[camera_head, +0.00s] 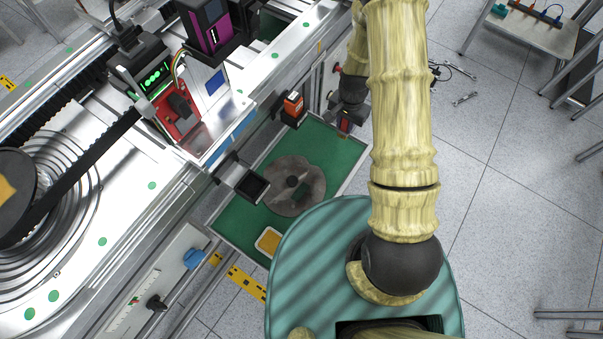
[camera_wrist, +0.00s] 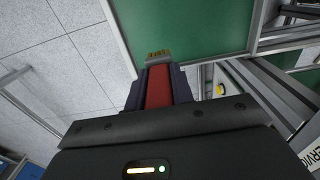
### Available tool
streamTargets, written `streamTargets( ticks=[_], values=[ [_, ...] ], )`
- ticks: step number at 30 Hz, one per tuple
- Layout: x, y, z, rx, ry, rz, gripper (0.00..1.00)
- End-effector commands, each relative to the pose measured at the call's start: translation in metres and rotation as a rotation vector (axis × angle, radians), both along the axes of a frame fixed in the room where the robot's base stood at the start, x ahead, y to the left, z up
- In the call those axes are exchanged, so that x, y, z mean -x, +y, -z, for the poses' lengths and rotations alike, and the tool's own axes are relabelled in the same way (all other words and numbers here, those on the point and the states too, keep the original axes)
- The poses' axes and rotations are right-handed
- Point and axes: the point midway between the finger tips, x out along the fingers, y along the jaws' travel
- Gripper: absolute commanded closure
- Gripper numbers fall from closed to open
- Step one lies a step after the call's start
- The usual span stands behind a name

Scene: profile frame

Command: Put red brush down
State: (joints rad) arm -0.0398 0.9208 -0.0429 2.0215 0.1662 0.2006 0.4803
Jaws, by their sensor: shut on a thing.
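The red brush (camera_wrist: 159,88) is between the two dark fingers of my gripper (camera_wrist: 157,80) in the wrist view. Its tan bristle end points away from the wrist, over the near edge of the green surface (camera_wrist: 190,25). In the head view my gripper (camera_head: 346,117) is at the upper right corner of the green tray top (camera_head: 340,150), with a small bit of red at its tip. My gripper is shut on the brush. I cannot tell whether the bristles touch the surface.
An orange block (camera_head: 293,103) in a black holder stands near the upper edge. Metal machine rails border the left. Open floor lies to the right.

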Motion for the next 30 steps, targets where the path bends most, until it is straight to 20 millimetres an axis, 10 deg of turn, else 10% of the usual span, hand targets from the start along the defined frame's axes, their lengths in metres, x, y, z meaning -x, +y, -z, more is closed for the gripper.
streamTargets(
  ticks=[9,30],
  values=[
    [0.001,-0.001,0.048,0.0,0.003,0.0,0.99],
    [0.001,0.0,0.091,0.0,0.002,-0.001,0.99]
  ],
)
